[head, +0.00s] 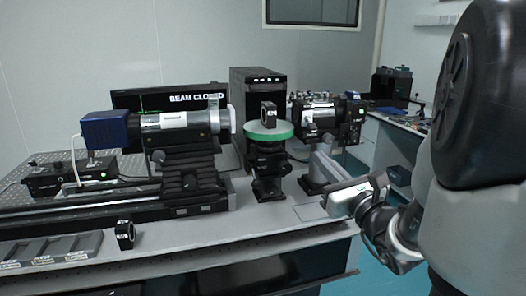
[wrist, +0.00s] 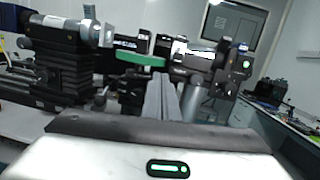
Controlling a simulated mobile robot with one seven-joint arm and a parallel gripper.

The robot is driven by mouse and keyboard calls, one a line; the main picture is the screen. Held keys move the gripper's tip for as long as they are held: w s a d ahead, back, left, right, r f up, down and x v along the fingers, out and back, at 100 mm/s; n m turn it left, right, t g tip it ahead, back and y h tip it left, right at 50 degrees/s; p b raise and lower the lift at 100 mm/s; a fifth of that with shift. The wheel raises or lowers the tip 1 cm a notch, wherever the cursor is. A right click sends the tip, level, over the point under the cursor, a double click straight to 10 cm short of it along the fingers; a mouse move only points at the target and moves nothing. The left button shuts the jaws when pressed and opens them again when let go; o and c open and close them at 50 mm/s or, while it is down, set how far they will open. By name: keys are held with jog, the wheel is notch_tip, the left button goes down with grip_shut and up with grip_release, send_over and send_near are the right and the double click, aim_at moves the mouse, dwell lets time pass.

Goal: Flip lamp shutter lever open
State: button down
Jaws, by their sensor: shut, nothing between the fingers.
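The tab also shows in the wrist view (wrist: 89,12), at the upper left. A dark screen (head: 198,98) behind the lamp reads "BEAM CLOSED". My gripper (head: 318,152) is at the right, beyond the green-rimmed disc and apart from the lever. Its fingers (wrist: 161,92) are shut together and empty in the wrist view.
A green-rimmed round stage (head: 269,133) bearing a small black mount stands between lamp and gripper. Another black optical unit (head: 320,117) is behind my gripper. A tray with slots (head: 50,250) and a small black ring holder (head: 125,234) lie at the front left. The table's front right is clear.

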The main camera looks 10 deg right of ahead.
aim_at(312, 127)
jog(key=d, duration=0.1)
jog(key=m+h, duration=0.1)
jog(key=d, duration=0.1)
jog(key=shift+s+d+f+m+h, duration=0.25)
jog(key=shift+s+d+m+h, duration=0.05)
jog(key=shift+s+d+m, duration=0.1)
jog(key=shift+w, duration=0.15)
jog(key=w+r, duration=0.2)
jog(key=w, duration=0.7)
jog(key=shift+w+a+b, duration=0.25)
jog(key=shift+w+b, duration=0.1)
jog(key=shift+b, duration=0.05)
